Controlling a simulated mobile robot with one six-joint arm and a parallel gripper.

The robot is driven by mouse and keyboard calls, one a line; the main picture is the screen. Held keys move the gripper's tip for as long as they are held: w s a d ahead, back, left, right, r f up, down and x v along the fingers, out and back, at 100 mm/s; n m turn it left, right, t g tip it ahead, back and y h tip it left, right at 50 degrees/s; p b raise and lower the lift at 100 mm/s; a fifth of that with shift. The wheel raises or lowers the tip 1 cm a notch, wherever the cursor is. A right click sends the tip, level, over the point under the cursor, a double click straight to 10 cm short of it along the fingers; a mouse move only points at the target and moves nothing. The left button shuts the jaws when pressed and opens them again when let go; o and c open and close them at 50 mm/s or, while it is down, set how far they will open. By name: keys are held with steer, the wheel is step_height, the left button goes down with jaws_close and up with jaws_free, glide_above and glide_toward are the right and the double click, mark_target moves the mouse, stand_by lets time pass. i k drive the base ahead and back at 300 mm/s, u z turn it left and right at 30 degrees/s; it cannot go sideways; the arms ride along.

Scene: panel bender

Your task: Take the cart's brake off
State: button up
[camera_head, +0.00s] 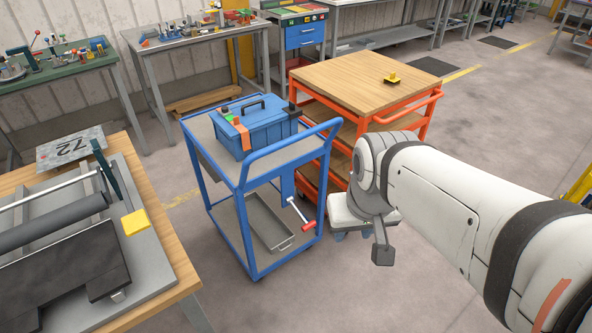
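A blue cart (246,181) stands in the middle of the floor, with a raised push handle on its right. A lever with a red grip (307,226) slants down on the cart's right side, by a blue plate; I take it for the brake. My gripper (382,252) hangs at the end of my white arm, to the right of the red grip and apart from it. Only one grey finger piece shows clearly, so its opening cannot be told. Nothing is visibly held.
A blue toolbox (262,128) sits on the cart and a grey tray (263,223) on its lower shelf. An orange cart with a wooden top (345,80) stands close behind right. The panel bender's bench (175,240) is at left. Floor in front is clear.

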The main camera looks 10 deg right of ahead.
mark_target(308, 226)
steer(key=i, duration=1)
steer(key=z, duration=0.1)
steer(key=k, duration=1.55)
steer(key=u, duration=0.4)
steer(key=i, duration=1)
